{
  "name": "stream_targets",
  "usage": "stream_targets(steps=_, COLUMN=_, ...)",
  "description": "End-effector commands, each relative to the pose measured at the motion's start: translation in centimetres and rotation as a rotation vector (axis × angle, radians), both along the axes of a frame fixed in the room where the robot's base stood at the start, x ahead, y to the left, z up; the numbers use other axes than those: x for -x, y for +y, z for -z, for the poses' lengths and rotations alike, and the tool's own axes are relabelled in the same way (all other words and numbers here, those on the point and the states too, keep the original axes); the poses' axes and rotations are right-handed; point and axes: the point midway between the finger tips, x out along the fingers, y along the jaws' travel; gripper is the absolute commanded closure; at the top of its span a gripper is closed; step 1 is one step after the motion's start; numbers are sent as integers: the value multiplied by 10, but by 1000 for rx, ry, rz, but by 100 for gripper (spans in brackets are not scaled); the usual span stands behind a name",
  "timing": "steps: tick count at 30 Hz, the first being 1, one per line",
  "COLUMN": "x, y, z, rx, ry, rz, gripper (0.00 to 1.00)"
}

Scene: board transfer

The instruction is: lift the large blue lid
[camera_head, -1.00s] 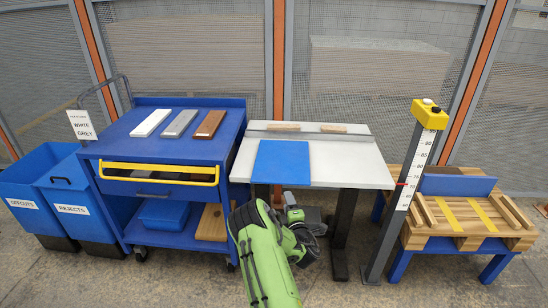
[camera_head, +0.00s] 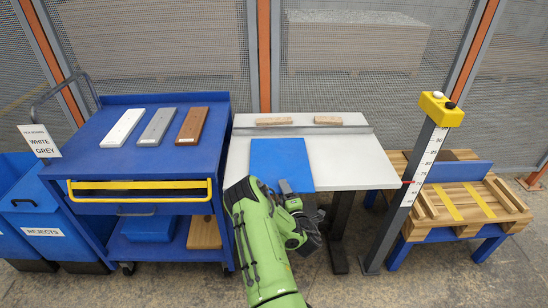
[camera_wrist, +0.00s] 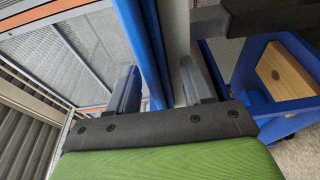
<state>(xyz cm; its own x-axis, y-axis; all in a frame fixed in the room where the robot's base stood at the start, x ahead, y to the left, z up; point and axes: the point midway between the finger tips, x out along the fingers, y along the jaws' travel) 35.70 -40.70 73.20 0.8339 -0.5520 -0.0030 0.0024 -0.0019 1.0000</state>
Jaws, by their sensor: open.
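The large blue lid (camera_head: 278,160) is a flat blue panel lying on the left part of the white-topped table (camera_head: 350,165), with its front end at the table's front edge. My gripper (camera_head: 287,187) is at the lid's front edge in the head view, partly hidden by my green arm. In the wrist view my gripper (camera_wrist: 160,82) has its two grey fingers apart. The blue edge of the lid (camera_wrist: 144,45) runs between them, closer to the left finger. I cannot tell whether either finger touches it.
A grey bar (camera_head: 305,130) and wooden pieces (camera_head: 288,121) lie along the table's back. A blue cart (camera_head: 95,155) with three boards stands left. A measuring post (camera_head: 415,175) and a wooden pallet bench (camera_head: 465,195) stand right. Bins (camera_head: 45,215) are at far left.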

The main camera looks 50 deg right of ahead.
Motion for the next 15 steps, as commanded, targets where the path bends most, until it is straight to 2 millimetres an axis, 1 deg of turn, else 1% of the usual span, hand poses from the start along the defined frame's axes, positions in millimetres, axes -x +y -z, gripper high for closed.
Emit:
stream_targets(steps=4, x=0, y=0, z=0, rx=1, ry=-1, rz=0, gripper=50)
stream_targets(steps=5, x=0, y=0, z=0, rx=1, ry=0, rz=0, gripper=53)
stream_targets(steps=12, x=-1, y=0, z=0, rx=1, ry=-1, rz=0, gripper=90)
stream_targets(steps=14, x=-1, y=0, z=0, rx=0, ry=0, rz=0, gripper=99)
stream_targets(steps=15, x=-1, y=0, z=0, rx=0, ry=0, rz=0, gripper=100)
